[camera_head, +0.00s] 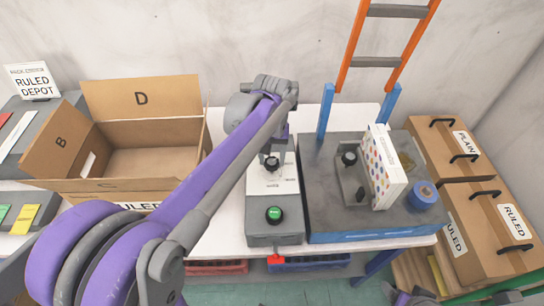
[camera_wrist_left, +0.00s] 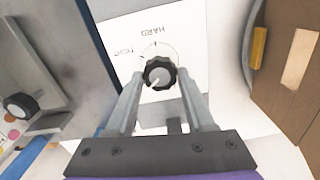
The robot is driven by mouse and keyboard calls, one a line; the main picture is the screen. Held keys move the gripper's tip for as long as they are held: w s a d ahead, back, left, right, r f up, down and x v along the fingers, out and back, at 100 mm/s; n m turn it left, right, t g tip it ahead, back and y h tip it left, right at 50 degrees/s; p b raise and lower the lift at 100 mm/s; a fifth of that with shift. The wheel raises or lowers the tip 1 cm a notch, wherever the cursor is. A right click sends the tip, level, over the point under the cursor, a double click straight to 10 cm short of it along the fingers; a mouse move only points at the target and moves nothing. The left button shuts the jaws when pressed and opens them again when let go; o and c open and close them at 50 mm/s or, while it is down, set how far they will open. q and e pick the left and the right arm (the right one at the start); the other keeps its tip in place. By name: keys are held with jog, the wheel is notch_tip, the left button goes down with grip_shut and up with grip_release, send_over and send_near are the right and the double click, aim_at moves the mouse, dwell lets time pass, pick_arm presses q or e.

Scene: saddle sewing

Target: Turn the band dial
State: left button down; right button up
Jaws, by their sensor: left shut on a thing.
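The band dial (camera_wrist_left: 159,74) is a round black knob with a ribbed edge on a white panel (camera_wrist_left: 122,35). Printed marks around it include "HARD". In the left wrist view my left gripper (camera_wrist_left: 159,84) has one finger on each side of the dial and is shut on it. In the head view the dial (camera_head: 271,163) shows just below my left gripper (camera_head: 273,150), on the light top of a grey box (camera_head: 272,232). A green button (camera_head: 274,214) sits on the near part of that box. My right gripper cannot be made out clearly at the lower right edge.
An open cardboard box (camera_head: 142,104) marked B, C and D stands to the left. A grey block (camera_head: 322,218) to the right carries a clamp (camera_head: 350,185), a dotted white panel (camera_head: 383,168) and a blue spool (camera_head: 422,195). Cardboard cases (camera_head: 478,228) stand at far right.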

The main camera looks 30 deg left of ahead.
aim_at(272, 161)
pick_arm(q)
jog(key=n, duration=0.4)
jog(key=shift+n, duration=2.1)
jog(key=shift+c, duration=1.3)
grip_release()
notch_tip(272, 161, up, 11)
jog(key=shift+p, duration=0.4)
jog(key=shift+f, duration=0.1)
